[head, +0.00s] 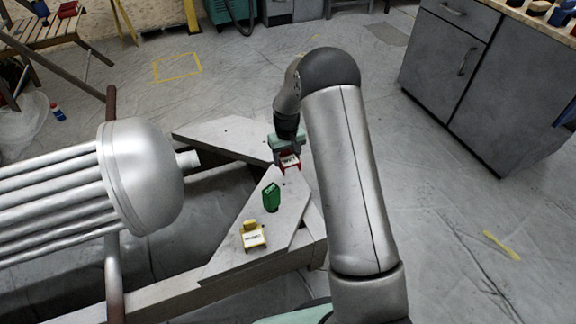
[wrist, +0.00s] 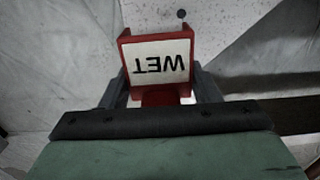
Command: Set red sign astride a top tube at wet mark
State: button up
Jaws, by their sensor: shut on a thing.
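The red sign (head: 290,164) has a white face reading WET and is held in my gripper (head: 287,154), above the far corner of the grey plate. In the wrist view the red sign (wrist: 158,62) sits between the two fingers of my gripper (wrist: 160,92), its lettering upside down. The gripper is shut on it. A silver bundle of parallel tubes (head: 50,200) with a domed end lies at the left. Its top tubes run out of the left edge, and I cannot make out a wet mark on them.
A green sign (head: 271,197) and a yellow sign (head: 254,236) stand on the grey plate (head: 222,262). A brown upright pole (head: 113,262) stands beside the domed end. A grey cabinet (head: 470,75) is at the right, with open floor before it.

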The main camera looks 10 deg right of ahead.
aim_at(288, 170)
jog(key=shift+w+d+f, duration=0.15)
jog(key=shift+f, duration=0.15)
jog(key=shift+w+d+f+b, duration=0.1)
jog(key=shift+f+b, duration=0.25)
jog(key=shift+f, duration=0.5)
jog(key=shift+w+d+f+b, duration=0.1)
jog(key=shift+f+b, duration=0.25)
jog(key=shift+f, duration=0.5)
jog(key=shift+f, duration=0.1)
jog(key=o, duration=1)
jog(key=shift+a, duration=0.1)
jog(key=shift+o, duration=0.2)
